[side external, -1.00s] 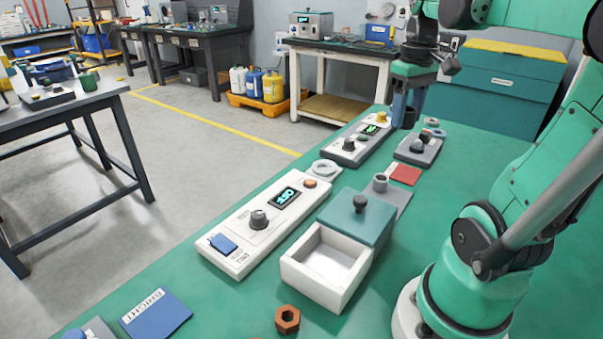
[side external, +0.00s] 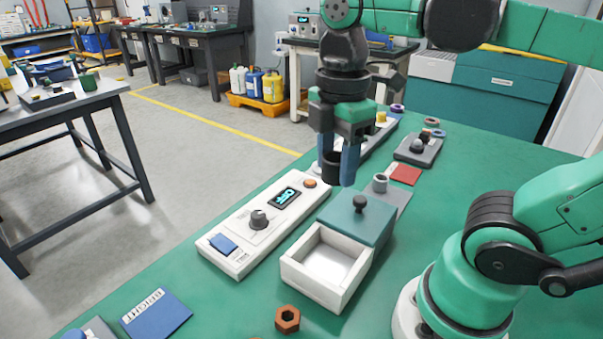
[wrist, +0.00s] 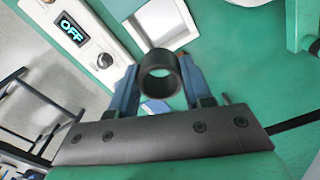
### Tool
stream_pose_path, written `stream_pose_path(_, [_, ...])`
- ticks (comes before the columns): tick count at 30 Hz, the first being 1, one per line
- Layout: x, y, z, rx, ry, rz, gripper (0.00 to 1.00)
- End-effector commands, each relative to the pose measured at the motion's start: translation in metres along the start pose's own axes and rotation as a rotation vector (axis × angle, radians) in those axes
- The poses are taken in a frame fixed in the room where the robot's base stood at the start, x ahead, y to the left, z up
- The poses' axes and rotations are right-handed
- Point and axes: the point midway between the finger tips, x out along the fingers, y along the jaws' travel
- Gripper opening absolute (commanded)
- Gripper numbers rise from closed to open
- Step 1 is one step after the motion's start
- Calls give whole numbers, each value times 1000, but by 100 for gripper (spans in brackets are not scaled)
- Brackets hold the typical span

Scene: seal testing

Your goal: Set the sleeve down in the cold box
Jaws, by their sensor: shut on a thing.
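The dark, hollow sleeve (side external: 331,166) is between the blue fingers of my gripper (side external: 338,172), which is shut on it. In the wrist view the sleeve (wrist: 147,75) shows its open round end between the two fingers (wrist: 158,80). My gripper is raised above the bench, behind the cold box and a little to its left in the side view. The cold box (side external: 308,277) is white, and its front compartment is open and looks empty. Its teal lid (side external: 350,222) with a black knob covers the rear part.
A white control panel (side external: 236,255) with a dial and an OFF display lies left of the box. A brown hex nut (side external: 287,318) and a blue card (side external: 157,314) lie in front.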

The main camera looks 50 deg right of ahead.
Motion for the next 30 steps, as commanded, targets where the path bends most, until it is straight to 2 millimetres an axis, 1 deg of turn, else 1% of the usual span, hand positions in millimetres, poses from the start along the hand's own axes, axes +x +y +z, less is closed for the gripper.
stream_pose_path(1, [12, 0, 0, 1, 0, 0, 0])
stream_pose_path(3, [29, 0, 0, 2, 0, 0, 0])
stream_pose_path(9, [72, 0, 0, 4, 0, 0, 0])
stream_pose_path(18, [120, 1, 0, 5, 0, 0, 0])
stream_pose_path(24, [138, 1, 0, 5, 0, 0, 0])
stream_pose_path(30, [144, 1, 0, 5, 0, 0, 0])
